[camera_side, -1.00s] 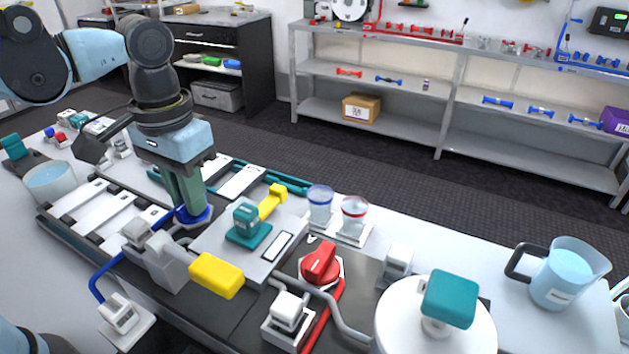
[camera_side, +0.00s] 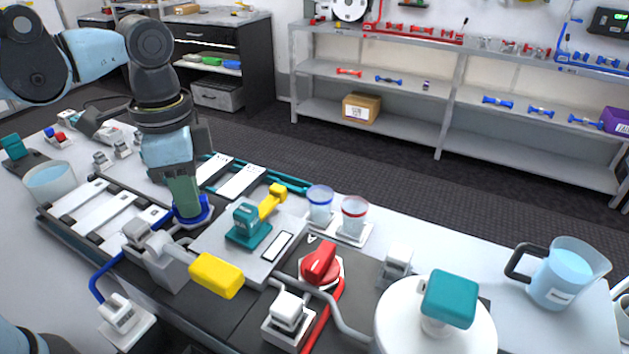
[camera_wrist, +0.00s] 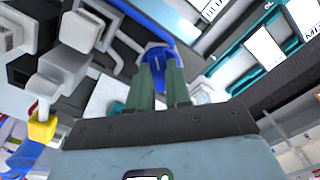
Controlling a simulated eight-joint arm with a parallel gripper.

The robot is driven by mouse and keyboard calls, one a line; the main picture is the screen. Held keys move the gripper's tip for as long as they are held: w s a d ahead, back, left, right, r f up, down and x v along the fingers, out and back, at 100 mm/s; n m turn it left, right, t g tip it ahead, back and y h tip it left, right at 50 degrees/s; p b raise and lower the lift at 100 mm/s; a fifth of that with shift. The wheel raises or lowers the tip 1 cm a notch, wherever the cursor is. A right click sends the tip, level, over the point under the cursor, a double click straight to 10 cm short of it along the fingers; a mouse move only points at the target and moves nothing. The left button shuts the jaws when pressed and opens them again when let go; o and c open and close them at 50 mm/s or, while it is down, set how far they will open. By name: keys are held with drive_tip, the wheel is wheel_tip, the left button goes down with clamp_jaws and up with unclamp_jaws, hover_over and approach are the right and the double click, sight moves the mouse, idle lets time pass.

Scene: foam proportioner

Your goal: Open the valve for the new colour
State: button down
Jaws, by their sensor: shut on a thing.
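The blue valve (camera_side: 205,217) sits on the dark panel left of the middle of the bench in the side view. Its blue knob also shows in the wrist view (camera_wrist: 157,53), between my fingertips. My gripper (camera_side: 187,207) points straight down with its green fingers shut on the blue knob, which they largely hide in the side view. The red valve (camera_side: 319,262), with a raised red handle, stands apart to the right, with red and grey tubing beside it. I cannot read any open or shut mark at the blue valve.
A teal and yellow lever (camera_side: 248,222) stands just right of my gripper. A yellow-ended grey lever (camera_side: 215,275) lies in front. Blue-rimmed (camera_side: 320,205) and red-rimmed (camera_side: 353,214) cups stand behind the red valve. A jug (camera_side: 562,275) and a teal-topped white drum (camera_side: 435,325) are at right.

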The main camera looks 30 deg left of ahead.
drive_tip(key=m, duration=0.4)
drive_tip(key=shift+m, duration=0.4)
drive_tip(key=m, duration=0.4)
drive_tip(key=shift+m, duration=0.3)
drive_tip(key=c, duration=1.1)
unclamp_jaws()
drive_tip(key=shift+o, duration=0.2)
wheel_tip(320, 180, up, 12)
